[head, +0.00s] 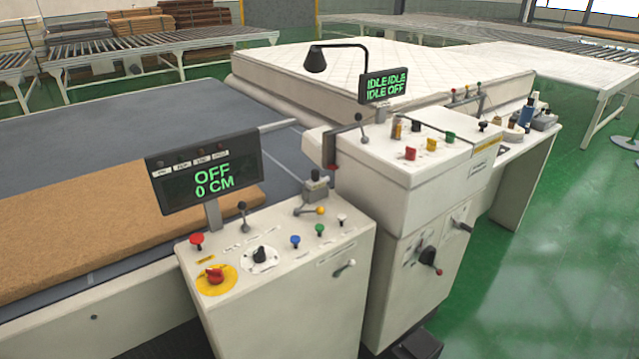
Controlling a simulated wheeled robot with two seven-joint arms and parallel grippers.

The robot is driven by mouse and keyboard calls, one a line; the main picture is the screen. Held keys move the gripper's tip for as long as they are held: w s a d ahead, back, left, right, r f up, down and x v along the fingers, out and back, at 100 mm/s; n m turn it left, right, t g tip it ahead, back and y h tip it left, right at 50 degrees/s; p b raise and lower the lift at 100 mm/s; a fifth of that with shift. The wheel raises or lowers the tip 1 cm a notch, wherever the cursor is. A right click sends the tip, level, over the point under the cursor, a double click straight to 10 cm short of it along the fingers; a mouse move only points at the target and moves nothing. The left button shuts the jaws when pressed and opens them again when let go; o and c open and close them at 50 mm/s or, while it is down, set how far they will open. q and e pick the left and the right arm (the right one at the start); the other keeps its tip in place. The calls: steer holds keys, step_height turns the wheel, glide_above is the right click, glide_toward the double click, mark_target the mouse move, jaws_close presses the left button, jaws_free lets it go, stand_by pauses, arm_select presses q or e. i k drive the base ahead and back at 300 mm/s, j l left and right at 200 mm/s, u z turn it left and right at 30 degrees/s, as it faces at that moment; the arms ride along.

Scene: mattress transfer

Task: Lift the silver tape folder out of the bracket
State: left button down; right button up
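I cannot make out the silver tape folder or its bracket for certain. A small grey metal piece (317,187) stands at the back edge of the near console (290,290), beside a lever with a yellow knob (320,210). A grey device (545,120) sits at the far end of the side table, too small to identify. Neither of my grippers shows in the head view.
A display reading OFF 0 CM (206,172) rises from the near console. A taller white cabinet (410,190) with levers and buttons stands right of it. A white mattress (330,75) lies behind. Green floor (540,270) is open at right.

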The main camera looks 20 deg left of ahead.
mark_target(317, 182)
steer(key=i+l, duration=0.3)
steer(key=i+l+u, duration=0.35)
steer(key=u, duration=0.15)
steer(key=i+l+u, duration=0.5)
steer(key=k+l, duration=0.05)
steer(key=k, duration=0.05)
